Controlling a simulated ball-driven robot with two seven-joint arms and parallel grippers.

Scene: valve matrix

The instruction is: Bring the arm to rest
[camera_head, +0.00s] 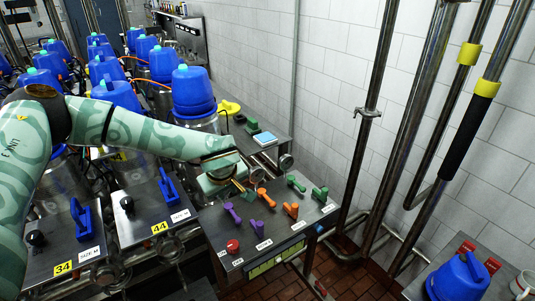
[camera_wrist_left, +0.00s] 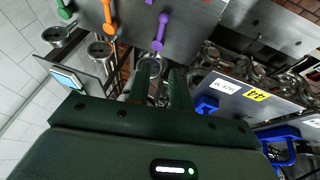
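My left arm (camera_head: 165,137) reaches in from the left, over the steel valve panel (camera_head: 225,232). My left gripper (camera_head: 243,191) is above the panel's back left part, close to the purple lever handle (camera_head: 232,213). In the left wrist view its two dark fingers (camera_wrist_left: 155,88) stand apart with nothing held between them. The purple handle (camera_wrist_left: 160,31) shows beyond the fingertips, apart from them. Orange handles (camera_head: 265,198) and green handles (camera_head: 297,184) stand to its right on the panel. My right gripper is not in view.
A red knob (camera_head: 233,246) sits at the panel's front left. Blue-topped tanks (camera_head: 193,91) stand behind my arm. Steel plates with blue handles (camera_head: 167,186) lie left of the panel. Vertical pipes (camera_head: 408,110) run along the white wall at right. Brick floor (camera_head: 345,276) is open in front.

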